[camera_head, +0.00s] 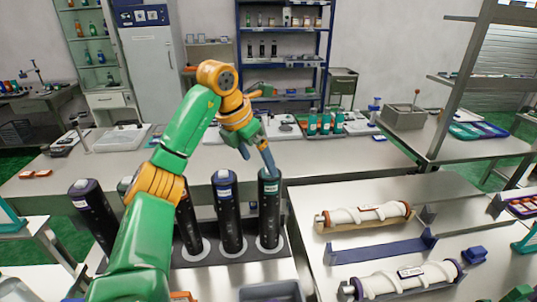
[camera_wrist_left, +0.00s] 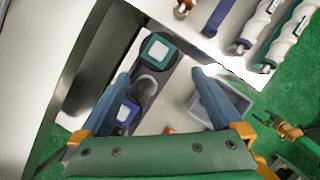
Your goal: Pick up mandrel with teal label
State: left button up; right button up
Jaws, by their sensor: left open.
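The mandrel with the teal label (camera_head: 269,212) is a black cylinder standing upright at the right end of a row in a dark rack (camera_head: 194,268). In the left wrist view its square teal-edged top (camera_wrist_left: 157,49) shows beyond my fingertips, roughly in line with the gap between them. My left gripper (camera_head: 258,163) is open and empty, its blue fingers at the top of this mandrel; contact cannot be told. The fingers also show spread in the left wrist view (camera_wrist_left: 160,73).
A blue-labelled mandrel (camera_head: 227,212) stands close to the left, with more dark mandrels beyond it, partly behind my arm. A grey bin (camera_head: 272,292) sits in front. White rollers on stands (camera_head: 365,214) occupy the right table. The back counter holds teal bottles (camera_head: 325,122).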

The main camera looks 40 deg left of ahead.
aim_at(270, 210)
jog(key=k+l, duration=0.35)
jog(key=l, duration=0.15)
jog(key=k+l, duration=0.75)
jog(key=l, duration=0.3)
